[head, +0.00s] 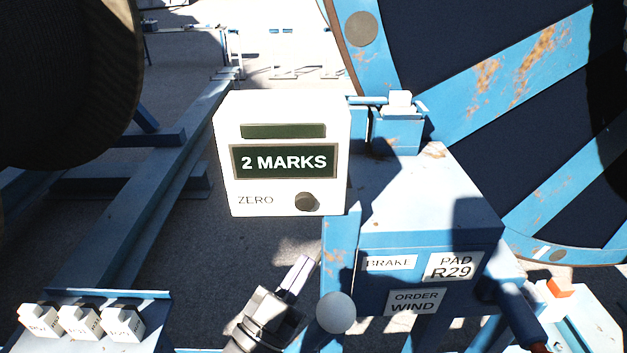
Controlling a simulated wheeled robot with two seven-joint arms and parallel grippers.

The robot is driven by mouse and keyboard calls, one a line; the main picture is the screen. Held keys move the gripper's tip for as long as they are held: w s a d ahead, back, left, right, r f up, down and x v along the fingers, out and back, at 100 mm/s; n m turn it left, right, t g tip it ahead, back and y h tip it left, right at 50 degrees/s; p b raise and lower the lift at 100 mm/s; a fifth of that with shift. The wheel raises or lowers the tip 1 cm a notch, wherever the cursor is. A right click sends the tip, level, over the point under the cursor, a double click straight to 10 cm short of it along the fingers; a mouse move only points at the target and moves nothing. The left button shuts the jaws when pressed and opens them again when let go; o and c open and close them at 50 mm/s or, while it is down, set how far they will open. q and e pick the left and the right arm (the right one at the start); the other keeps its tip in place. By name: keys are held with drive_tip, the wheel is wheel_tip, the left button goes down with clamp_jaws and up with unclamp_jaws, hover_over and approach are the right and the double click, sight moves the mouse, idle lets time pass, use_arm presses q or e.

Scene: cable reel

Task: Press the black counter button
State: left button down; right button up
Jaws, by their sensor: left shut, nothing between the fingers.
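The black counter button (306,202) is a round knob at the lower right of a white counter box (225,150), beside the word ZERO. The box's dark display (284,162) reads "2 MARKS". My left gripper (304,262) is below the box, its fingers pointing up and to the right. It is shut and empty, and its tip appears a little below the button, apart from it in the picture. My right gripper is not in view.
A blue stand (430,215) with BRAKE, PAD R29 and ORDER WIND labels is right of my gripper. A pale round knob (336,312) is close by. A large blue reel (480,90) fills the upper right. Small white labelled blocks (80,322) sit lower left.

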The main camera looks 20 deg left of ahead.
use_arm(q)
drive_tip(key=shift+s+r+h, duration=0.1)
drive_tip(key=shift+r+h, duration=0.2)
drive_tip(key=shift+r, duration=0.1)
drive_tip(key=b, duration=0.4)
approach(305, 201)
drive_tip(key=w+d+r, duration=0.3)
drive_tip(key=w+d, duration=0.1)
drive_tip(key=shift+w+r, duration=0.15)
drive_tip(key=shift+w, duration=0.05)
idle(0.9)
